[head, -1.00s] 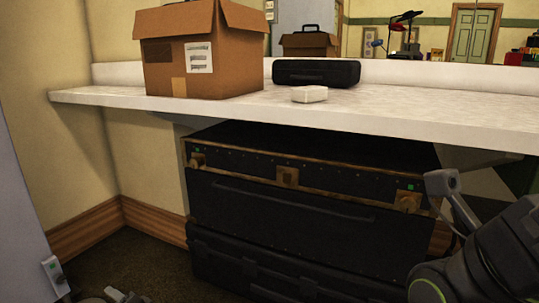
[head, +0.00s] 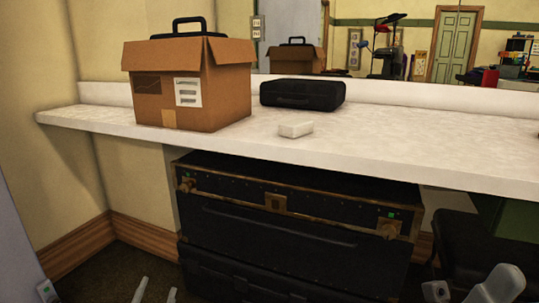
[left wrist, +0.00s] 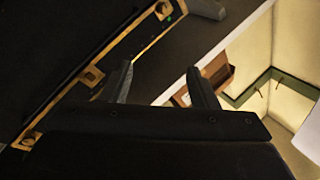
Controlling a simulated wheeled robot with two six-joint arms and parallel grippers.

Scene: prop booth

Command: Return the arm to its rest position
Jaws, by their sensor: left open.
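My left gripper (head: 155,292) shows at the bottom edge of the head view, to the left of the black trunk's lower front. Its two grey fingertips stand apart with nothing between them. In the left wrist view, the fingers (left wrist: 163,82) are also spread and empty. The black trunk (left wrist: 45,60) with brass fittings lies to their left, and the white counter edge (left wrist: 225,45) runs to their right. At the lower right of the head view are grey parts of my right arm (head: 500,287); its gripper cannot be made out.
The white counter (head: 380,142) holds an open cardboard box (head: 225,95) with a black case (head: 195,40) showing above it, another black case (head: 302,93) and a small white block (head: 296,130). Dark floor shows at lower left.

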